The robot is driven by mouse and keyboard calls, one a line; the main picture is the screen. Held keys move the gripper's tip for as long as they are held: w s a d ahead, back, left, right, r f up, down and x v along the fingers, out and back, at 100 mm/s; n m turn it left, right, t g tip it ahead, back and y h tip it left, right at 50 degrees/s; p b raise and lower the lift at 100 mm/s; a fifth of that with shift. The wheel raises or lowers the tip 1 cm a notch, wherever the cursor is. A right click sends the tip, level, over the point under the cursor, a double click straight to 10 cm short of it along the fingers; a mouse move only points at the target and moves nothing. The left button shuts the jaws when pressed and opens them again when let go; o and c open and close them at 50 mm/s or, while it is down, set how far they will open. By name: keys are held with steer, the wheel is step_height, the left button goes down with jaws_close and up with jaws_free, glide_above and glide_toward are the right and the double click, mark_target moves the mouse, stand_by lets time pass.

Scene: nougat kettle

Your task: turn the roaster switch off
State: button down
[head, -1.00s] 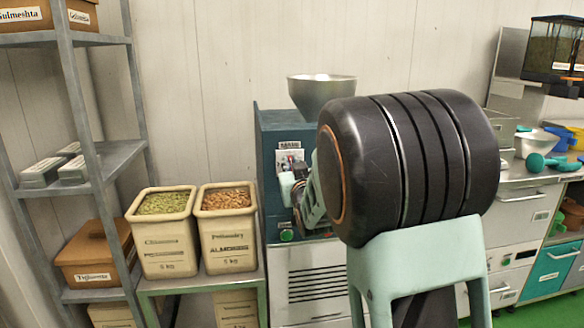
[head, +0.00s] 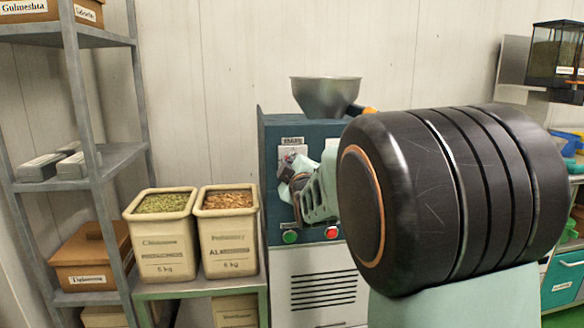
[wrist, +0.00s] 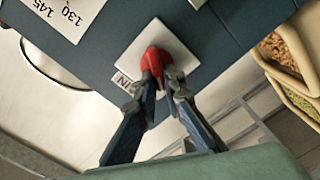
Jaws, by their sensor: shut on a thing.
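The roaster (head: 271,215) is a dark blue cabinet in the middle of the head view, with a metal hopper on top. Its red switch (wrist: 151,60) stands out from a white square plate (wrist: 184,55) in the wrist view. A partly covered label sits beside the plate. My gripper (wrist: 160,76) has its two dark fingers on either side of the red switch and is shut on it. In the head view my gripper (head: 294,186) is at the roaster's front panel, and my arm hides the switch.
A green button (head: 290,237) and a red button (head: 331,232) sit low on the roaster's front. Bins of pistachios (head: 160,235) and almonds (head: 226,235) stand close on the left. A metal shelf (head: 92,165) is farther left. My arm blocks the counter on the right.

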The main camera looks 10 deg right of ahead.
steer(key=n, duration=0.2)
steer(key=n+b, duration=0.1)
steer(key=n, duration=0.3)
steer(key=shift+a+f, duration=0.1)
steer(key=shift+f, duration=0.2)
steer(key=shift+b, duration=0.3)
steer(key=c, duration=2)
jaws_free()
steer(key=shift+s, duration=3.75)
